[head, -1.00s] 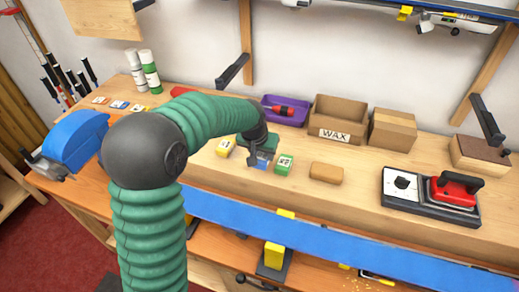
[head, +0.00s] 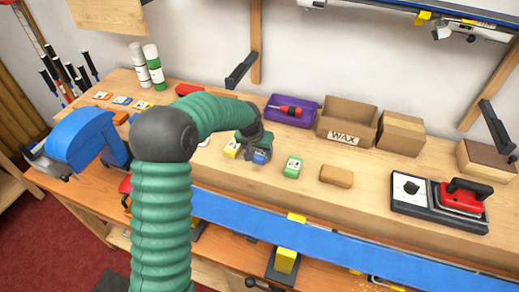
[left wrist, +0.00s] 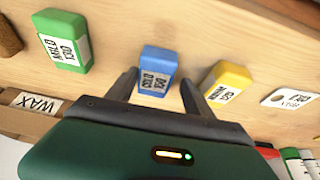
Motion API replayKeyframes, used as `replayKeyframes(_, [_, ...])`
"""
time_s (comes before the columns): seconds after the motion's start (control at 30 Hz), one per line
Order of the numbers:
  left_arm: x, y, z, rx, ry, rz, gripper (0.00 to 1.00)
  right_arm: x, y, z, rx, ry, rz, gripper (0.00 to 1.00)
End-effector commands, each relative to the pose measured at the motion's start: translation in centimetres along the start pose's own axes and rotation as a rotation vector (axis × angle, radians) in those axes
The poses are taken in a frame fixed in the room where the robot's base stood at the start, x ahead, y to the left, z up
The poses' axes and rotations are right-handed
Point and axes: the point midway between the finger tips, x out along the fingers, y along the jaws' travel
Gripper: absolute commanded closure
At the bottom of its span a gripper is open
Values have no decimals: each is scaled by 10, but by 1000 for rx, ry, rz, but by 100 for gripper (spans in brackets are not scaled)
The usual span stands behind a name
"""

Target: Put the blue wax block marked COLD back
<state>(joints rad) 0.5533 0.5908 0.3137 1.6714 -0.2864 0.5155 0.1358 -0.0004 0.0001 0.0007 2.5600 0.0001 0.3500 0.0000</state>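The blue wax block (left wrist: 157,68) marked COLD 130 shows in the left wrist view, apparently standing on the bench top. My left gripper (left wrist: 158,84) is open, with one finger on each side of the block and a gap visible at both sides. In the head view the gripper (head: 259,151) hides most of the blue block (head: 261,157). A green block (head: 292,167) stands to its right and a yellow block (head: 232,149) to its left; the green block (left wrist: 64,42) and yellow block (left wrist: 225,86) flank it in the wrist view. My right gripper is not in view.
A cardboard WAX box (head: 346,121), a second carton (head: 401,134) and a purple tray (head: 291,111) with a red-handled tool stand behind. A cork-coloured block (head: 336,176) and a red iron (head: 464,195) are right. A blue long strip (head: 330,236) runs along the front.

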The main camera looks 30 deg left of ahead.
Motion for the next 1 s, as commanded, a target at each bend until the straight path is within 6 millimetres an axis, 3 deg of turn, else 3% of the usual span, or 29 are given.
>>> replayKeyframes(0.37, [-8,3,-2,3,3,-2,37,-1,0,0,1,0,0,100])
replayKeyframes(0.8, [-107,1,-2,2,4,-1,37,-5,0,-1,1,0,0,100])
replayKeyframes(1.0, [-123,4,-1,4,1,-2,37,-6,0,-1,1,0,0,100])
